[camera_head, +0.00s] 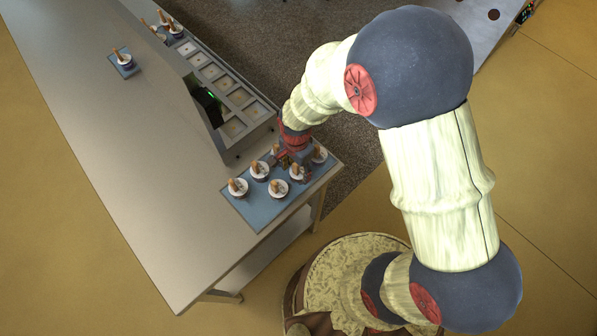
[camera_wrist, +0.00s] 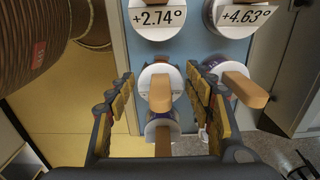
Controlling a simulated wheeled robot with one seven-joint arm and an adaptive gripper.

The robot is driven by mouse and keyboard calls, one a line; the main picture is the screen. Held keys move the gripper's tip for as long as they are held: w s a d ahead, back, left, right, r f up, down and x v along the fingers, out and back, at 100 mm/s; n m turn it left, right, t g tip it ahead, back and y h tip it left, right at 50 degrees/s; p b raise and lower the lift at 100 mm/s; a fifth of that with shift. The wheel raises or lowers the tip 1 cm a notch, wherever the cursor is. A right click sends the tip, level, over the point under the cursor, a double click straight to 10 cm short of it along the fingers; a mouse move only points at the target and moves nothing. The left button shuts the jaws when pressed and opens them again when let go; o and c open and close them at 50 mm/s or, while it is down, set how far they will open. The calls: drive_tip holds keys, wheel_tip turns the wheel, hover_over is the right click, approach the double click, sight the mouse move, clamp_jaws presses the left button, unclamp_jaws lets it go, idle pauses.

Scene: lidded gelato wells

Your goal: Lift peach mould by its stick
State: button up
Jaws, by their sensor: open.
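Several small moulds with white lids and tan sticks stand on a blue tray (camera_head: 256,217) at the table corner in the head view. No colour or label I can read tells which one is peach. My gripper (camera_head: 292,163) is over the right part of this tray and hides some moulds there. In the wrist view, my gripper (camera_wrist: 159,74) is open, with a finger on each side of one white-lidded mould (camera_wrist: 147,77) and its stick (camera_wrist: 160,97). I cannot tell whether the fingers touch it. Another mould's stick (camera_wrist: 162,142) shows just below, nearer the palm.
In the wrist view, lids reading +2.74° (camera_wrist: 158,17) and +4.63° (camera_wrist: 246,16) are at the top, and another stick (camera_wrist: 246,89) stands close to the right finger. A row of wells (camera_head: 227,87) lies beyond the tray. The long grey tabletop (camera_head: 130,170) is mostly clear.

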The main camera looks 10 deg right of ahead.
wheel_tip(320, 180, down, 2)
drive_tip(key=shift+f, duration=0.1)
drive_tip(key=c, duration=0.3)
drive_tip(key=c, duration=0.6)
drive_tip(key=shift+c, duration=0.2)
